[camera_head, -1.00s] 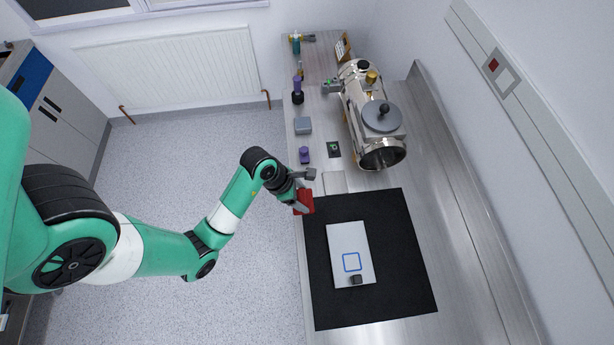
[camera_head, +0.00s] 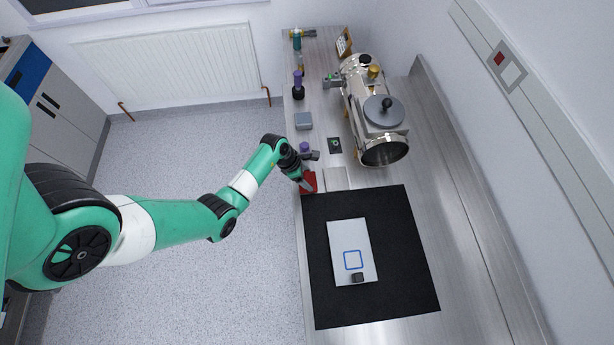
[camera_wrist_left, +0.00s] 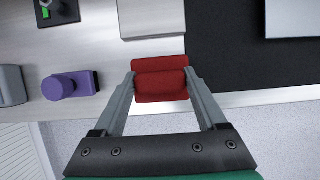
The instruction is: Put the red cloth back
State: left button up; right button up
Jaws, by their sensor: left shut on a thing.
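The red cloth (camera_head: 309,182) is a folded red pad near the left edge of the metal bench, by the far left corner of the black mat. In the left wrist view the red cloth (camera_wrist_left: 160,79) sits between the two fingertips. My left gripper (camera_head: 305,186) is shut on it; it also shows in the left wrist view (camera_wrist_left: 161,82). I cannot tell whether the cloth touches the bench. A pale flat plate (camera_head: 337,179) lies just right of the cloth, and it also shows in the left wrist view (camera_wrist_left: 151,18). My right gripper is not in view.
The black mat (camera_head: 400,240) carries a white board (camera_head: 345,240) with a blue square and a small dark block. A purple-topped item (camera_wrist_left: 68,86) stands close by. A grey box (camera_head: 304,121) and the shiny metal chamber (camera_head: 360,110) are farther back.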

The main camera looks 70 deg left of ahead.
pick_arm(q)
jog(key=shift+f, duration=0.45)
jog(key=o, duration=1.2)
jog(key=shift+o, duration=0.2)
jog(key=shift+r, duration=0.15)
jog(key=p+v, duration=0.3)
jog(key=v, duration=0.9)
jog(key=shift+r+p, duration=0.35)
jog(key=shift+p, duration=0.05)
